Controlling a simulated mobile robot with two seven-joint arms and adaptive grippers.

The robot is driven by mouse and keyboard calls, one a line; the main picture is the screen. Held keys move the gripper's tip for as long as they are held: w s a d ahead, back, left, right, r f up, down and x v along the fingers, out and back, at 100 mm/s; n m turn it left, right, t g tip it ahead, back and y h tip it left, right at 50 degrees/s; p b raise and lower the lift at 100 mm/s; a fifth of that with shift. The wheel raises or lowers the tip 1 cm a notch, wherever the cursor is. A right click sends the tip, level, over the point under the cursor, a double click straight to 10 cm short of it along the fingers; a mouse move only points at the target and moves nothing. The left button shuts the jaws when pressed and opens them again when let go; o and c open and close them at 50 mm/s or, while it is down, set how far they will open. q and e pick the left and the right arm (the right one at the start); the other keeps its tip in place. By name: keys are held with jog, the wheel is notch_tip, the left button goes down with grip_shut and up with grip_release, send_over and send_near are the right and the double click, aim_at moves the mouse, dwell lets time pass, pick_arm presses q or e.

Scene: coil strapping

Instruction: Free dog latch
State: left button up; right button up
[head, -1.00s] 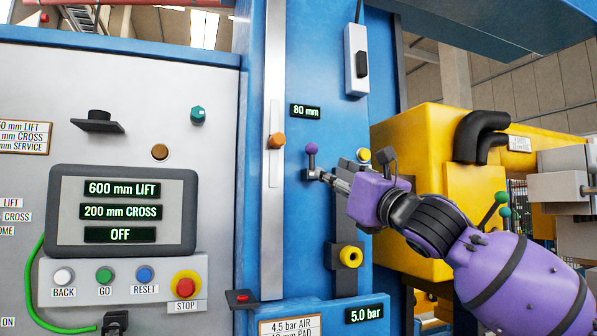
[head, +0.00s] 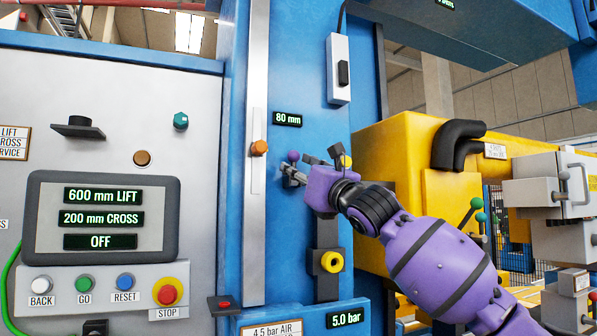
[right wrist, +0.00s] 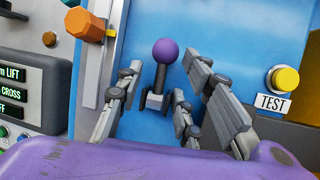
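A small lever with a purple ball knob (head: 293,156) stands upright from a grey bracket on the blue column; no label names it as the dog latch. In the right wrist view the purple knob (right wrist: 166,51) rises beyond my open fingers, with its grey stem and base between them. My right gripper (head: 290,175) is at the lever, its fingers covering the base in the head view. In the right wrist view the right gripper (right wrist: 158,100) is spread on both sides of the stem, with nothing clamped. My left gripper is not in view.
An orange knob (head: 259,148) on a slotted rail is left of the lever. A yellow button (right wrist: 284,79) marked TEST is to the right. A yellow ring (head: 331,262) on a dark bracket sits below. The control panel (head: 103,217) with a red STOP button stands left.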

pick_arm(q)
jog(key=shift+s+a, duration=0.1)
pick_arm(e)
jog(key=shift+c, duration=0.4)
grip_shut()
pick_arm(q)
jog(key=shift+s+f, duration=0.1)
pick_arm(e)
jog(key=shift+f, duration=0.1)
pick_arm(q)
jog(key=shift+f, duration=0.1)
